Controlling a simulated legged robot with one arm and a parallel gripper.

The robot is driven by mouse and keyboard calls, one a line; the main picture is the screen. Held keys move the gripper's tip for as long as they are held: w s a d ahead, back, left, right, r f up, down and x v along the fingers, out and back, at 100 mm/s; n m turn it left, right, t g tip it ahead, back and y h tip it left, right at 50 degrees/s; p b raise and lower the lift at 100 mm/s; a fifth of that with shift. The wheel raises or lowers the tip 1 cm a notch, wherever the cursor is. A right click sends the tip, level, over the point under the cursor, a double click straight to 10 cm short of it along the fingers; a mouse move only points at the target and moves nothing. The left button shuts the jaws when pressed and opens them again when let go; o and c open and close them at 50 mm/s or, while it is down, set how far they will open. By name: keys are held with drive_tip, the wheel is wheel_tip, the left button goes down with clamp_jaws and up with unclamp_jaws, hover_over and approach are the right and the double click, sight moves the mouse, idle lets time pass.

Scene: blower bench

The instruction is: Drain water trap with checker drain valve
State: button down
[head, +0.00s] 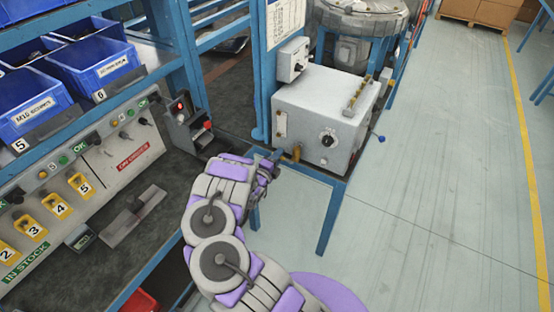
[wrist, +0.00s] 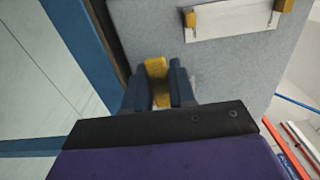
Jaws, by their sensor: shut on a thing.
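A grey box unit (head: 318,110) stands on a blue stand, with a black round knob (head: 327,138) on its front face. A small brass-yellow valve (head: 296,153) sticks out at the lower left of that face. In the wrist view the yellow valve handle (wrist: 156,72) sits between the two dark fingers of my gripper (wrist: 159,85), which is shut on it. In the head view my gripper (head: 276,160) reaches the box's lower left corner, and my arm hides most of the fingers. Whether water flows cannot be seen.
A workbench with blue bins (head: 92,68) and a numbered control panel (head: 90,175) stands at left. A small box with a red button (head: 186,122) is on its edge. Blue stand legs (head: 330,215) are below the unit. The floor (head: 440,190) at right is clear.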

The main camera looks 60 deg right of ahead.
drive_tip(key=shift+s+f, duration=0.1)
drive_tip(key=c, duration=1)
unclamp_jaws()
drive_tip(key=a, duration=1.1)
drive_tip(key=s+a, duration=0.1)
drive_tip(key=a, duration=0.5)
drive_tip(key=shift+s+a, duration=0.1)
